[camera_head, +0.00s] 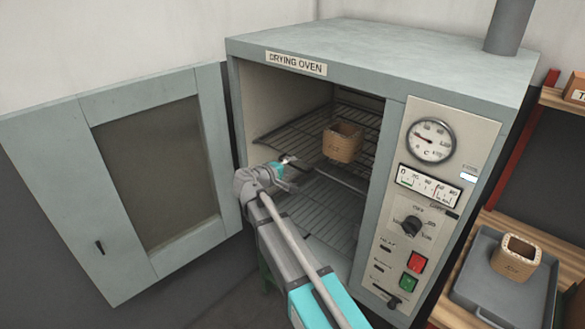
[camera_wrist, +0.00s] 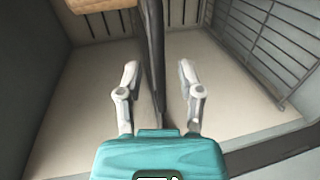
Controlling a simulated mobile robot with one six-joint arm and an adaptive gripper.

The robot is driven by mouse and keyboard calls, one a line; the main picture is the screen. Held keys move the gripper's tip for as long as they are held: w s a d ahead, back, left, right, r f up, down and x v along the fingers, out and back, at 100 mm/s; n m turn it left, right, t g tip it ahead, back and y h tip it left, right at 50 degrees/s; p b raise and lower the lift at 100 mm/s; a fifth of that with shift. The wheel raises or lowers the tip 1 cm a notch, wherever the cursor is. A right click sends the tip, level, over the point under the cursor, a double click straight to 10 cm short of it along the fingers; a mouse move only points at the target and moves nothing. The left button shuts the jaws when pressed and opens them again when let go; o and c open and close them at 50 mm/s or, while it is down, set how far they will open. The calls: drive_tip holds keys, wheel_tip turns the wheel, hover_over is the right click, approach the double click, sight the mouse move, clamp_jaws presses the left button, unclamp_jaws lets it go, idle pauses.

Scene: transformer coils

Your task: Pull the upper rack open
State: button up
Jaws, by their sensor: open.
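The upper rack (camera_head: 295,126) is a dark wire shelf inside the open drying oven (camera_head: 318,50). A tan coil (camera_head: 343,143) sits on it, and part of the coil shows at the top left of the wrist view (camera_wrist: 95,4). My gripper (camera_head: 291,170) is at the oven's mouth, by the front edge of the upper rack. In the wrist view my gripper (camera_wrist: 158,78) is open, with a dark bar (camera_wrist: 151,50), apparently the rack's front bar, running between its fingers. The fingers look apart from the bar; its depth between them is hard to tell.
The oven door (camera_head: 120,180) stands wide open at the left. A lower rack (camera_head: 320,215) lies below. The control panel (camera_head: 425,200) is right of the opening. Another coil (camera_head: 516,257) stands in a grey tray (camera_head: 482,290) on a wooden shelf at the right.

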drive_tip(key=shift+w+d+f, duration=0.1)
drive_tip(key=shift+w+d, duration=0.2)
drive_tip(key=shift+w, duration=0.1)
drive_tip(key=shift+c, duration=0.2)
clamp_jaws()
drive_tip(key=shift+a, duration=0.1)
